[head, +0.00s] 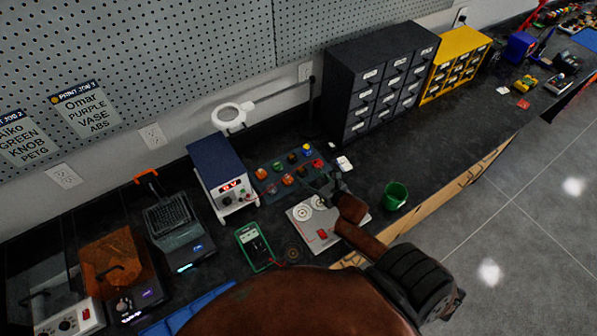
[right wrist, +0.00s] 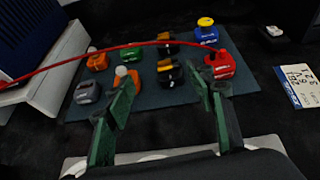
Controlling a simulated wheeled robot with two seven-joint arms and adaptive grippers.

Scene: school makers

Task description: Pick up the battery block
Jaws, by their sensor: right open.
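Several small coloured blocks stand in two rows on a dark blue-grey mat (right wrist: 140,102). Two are black with an orange-yellow top, one in the back row (right wrist: 167,45) and one in the front row (right wrist: 169,75); they look most like battery blocks, but I cannot tell which is meant. My right gripper (right wrist: 164,100) is open and empty, its green-black fingers pointing towards the front row. An orange block with a white ball (right wrist: 128,78) is partly behind the left finger, and a red block (right wrist: 219,66) is beyond the right finger. In the head view the gripper (head: 325,182) is at the mat's front-right edge.
A red cable (right wrist: 100,49) crosses in front of the back row in the wrist view. A blue-and-white power supply (head: 222,180) stands left of the mat. A white board (head: 312,226), a green multimeter (head: 253,246) and a green cup (head: 395,195) are nearby. A magnifier lamp (head: 230,116) stands behind.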

